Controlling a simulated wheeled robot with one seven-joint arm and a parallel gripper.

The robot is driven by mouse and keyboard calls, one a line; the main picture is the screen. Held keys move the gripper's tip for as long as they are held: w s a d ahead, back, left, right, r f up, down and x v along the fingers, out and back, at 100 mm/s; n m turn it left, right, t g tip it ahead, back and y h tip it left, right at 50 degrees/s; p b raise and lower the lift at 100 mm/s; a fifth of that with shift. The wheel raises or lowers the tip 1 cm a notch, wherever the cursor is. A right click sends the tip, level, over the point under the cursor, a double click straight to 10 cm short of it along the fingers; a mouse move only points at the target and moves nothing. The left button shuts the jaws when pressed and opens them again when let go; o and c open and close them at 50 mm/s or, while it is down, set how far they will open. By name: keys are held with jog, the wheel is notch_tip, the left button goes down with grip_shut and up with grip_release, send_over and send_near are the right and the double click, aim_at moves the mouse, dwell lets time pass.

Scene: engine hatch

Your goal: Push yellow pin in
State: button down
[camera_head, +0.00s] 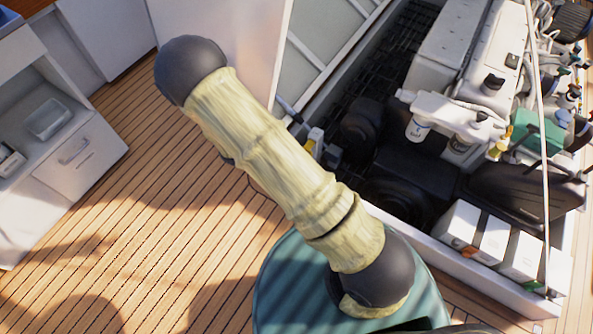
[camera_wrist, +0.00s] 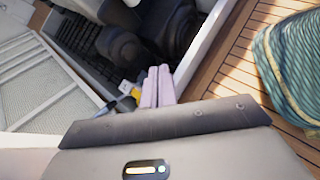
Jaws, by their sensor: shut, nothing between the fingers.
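My gripper (camera_wrist: 159,70) shows in the wrist view as two pale pinkish fingers side by side, shut with nothing between them. A small yellow part (camera_wrist: 134,92) shows just left of the fingers, partly hidden by them and by my wrist; I cannot tell whether they touch. In the head view a small yellow part (camera_head: 315,137) shows beside my arm at the near left corner of the engine hatch. It looks like the same part, but its shape as a pin is not clear. My gripper is not clearly visible in the head view, where my arm covers much of this area.
The open engine hatch (camera_head: 470,268) has a white rim. The white and grey engine (camera_head: 455,50) fills its right side, with another yellow bit (camera_head: 501,143) on it. A raised panel (camera_head: 225,40) stands at the back. The wooden deck (camera_head: 165,190) is clear at left.

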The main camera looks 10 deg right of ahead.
jog(key=w+a+f+n+t+b, duration=0.1)
jog(key=a+f+n+t+b, duration=0.1)
jog(key=f, duration=0.6)
jog(key=w+a+f+n+t+b, duration=0.2)
jog(key=a+f+n+t+b, duration=0.1)
jog(key=f+b, duration=0.4)
jog(key=w+a+f+n+t+b, duration=0.2)
jog(key=f+n+t+b, duration=0.2)
jog(key=f, duration=0.6)
jog(key=shift+w+a+n+b, duration=0.15)
jog(key=shift+w+n+b, duration=0.1)
jog(key=shift+n+b, duration=0.5)
jog(key=shift+f, duration=0.1)
jog(key=b+x, duration=0.7)
jog(key=x, duration=0.7)
jog(key=shift+r, duration=0.3)
